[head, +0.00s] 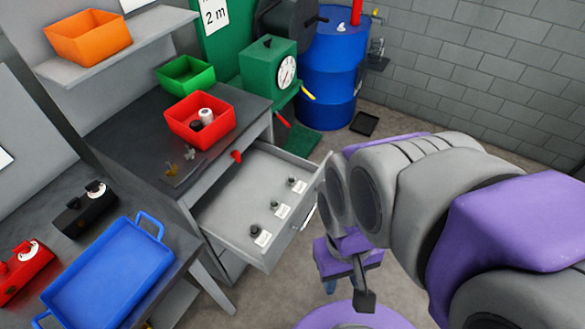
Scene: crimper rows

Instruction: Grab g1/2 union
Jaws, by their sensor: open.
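Three small dark fittings stand in a row in the open drawer (226,205), each with a white label beside it. They are the near fitting (254,231), the middle fitting (273,206) and the far fitting (291,182). The labels are too small to read, so I cannot tell which fitting is the g1/2 union. My gripper (347,285) hangs right of the drawer front, apart from the fittings. It is open, with nothing visible between its fingers. My arm hides part of the floor and the area beyond the drawer's right end.
The dark workbench (135,150) above the drawer holds a red bin (200,125) with small parts and a green bin (186,76). A blue tray (105,275) lies on the near bench. A blue barrel (330,75) stands behind. Free floor lies right of the drawer.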

